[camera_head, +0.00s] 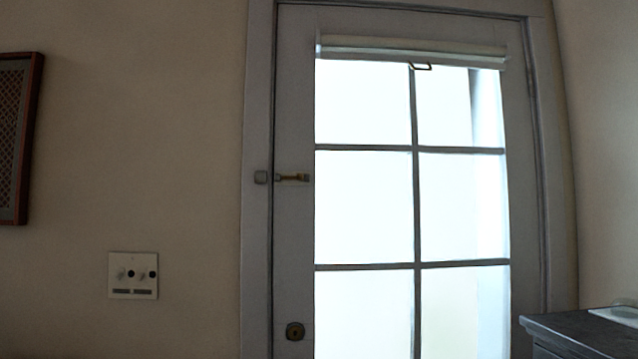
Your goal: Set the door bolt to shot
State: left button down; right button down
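The door bolt (292,177) is a small brass-coloured bar in dark brackets on the left edge of the door (292,240). A small grey keeper (261,177) sits on the door frame to the left of it. A gap shows between the bolt's left bracket and the keeper, and I see no bar crossing it. The door looks closed in its frame. Neither of my grippers is in view.
A white switch plate (133,275) is on the wall at left, with a framed picture (18,138) above. A dark cabinet top (585,332) stands at lower right. A rolled blind (412,50) tops the glass.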

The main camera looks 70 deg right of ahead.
aim_at(299, 177)
jog(key=l+z, duration=0.1)
jog(key=l, duration=0.45)
jog(key=i+l, duration=0.1)
jog(key=l, duration=0.4)
jog(key=l+z, duration=0.15)
jog(key=z, duration=0.25)
jog(key=i+l+z, duration=0.1)
jog(key=z, duration=0.35)
jog(key=i+l+z, duration=0.1)
jog(key=z, duration=0.3)
jog(key=l, duration=0.1)
